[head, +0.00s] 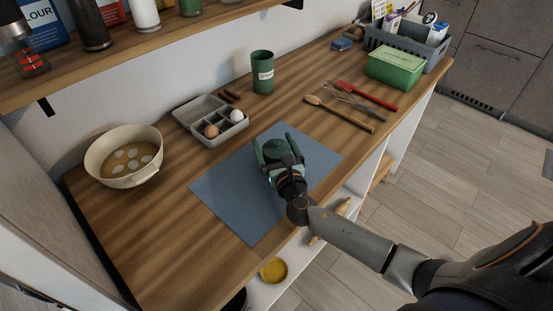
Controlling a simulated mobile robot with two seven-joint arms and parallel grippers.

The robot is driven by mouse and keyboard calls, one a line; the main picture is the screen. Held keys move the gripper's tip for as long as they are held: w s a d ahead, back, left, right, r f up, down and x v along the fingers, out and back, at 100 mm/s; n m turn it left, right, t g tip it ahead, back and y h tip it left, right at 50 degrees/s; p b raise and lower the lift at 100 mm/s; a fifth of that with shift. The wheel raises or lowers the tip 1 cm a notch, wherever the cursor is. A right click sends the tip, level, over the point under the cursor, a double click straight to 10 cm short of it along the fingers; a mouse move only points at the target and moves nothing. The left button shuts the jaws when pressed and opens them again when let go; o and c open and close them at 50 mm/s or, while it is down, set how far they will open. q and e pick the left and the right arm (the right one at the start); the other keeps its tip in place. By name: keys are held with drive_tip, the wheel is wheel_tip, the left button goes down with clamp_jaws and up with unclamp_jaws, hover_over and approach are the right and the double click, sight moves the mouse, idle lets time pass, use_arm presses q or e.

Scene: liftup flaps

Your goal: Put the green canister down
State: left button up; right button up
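My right gripper (278,162) is over the blue-grey mat (225,190), pointing away from me. Its two fingers stand on either side of a dark green round thing (275,148), which looks like a green canister seen from above. The fingers and wrist hide much of it, and I cannot tell whether its base touches the mat. Another green canister (262,72) with a pale label stands upright on the counter near the wall. My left gripper is not in view.
The wooden counter (185,255) holds a cream bowl (125,157) and grey egg box (210,120) at left. A wooden spoon (340,114), whisk, red utensil, green box (395,68) and grey crate lie right. The mat is otherwise bare. A shelf overhangs the upper left.

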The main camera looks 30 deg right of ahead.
drive_tip(key=c, duration=1.2)
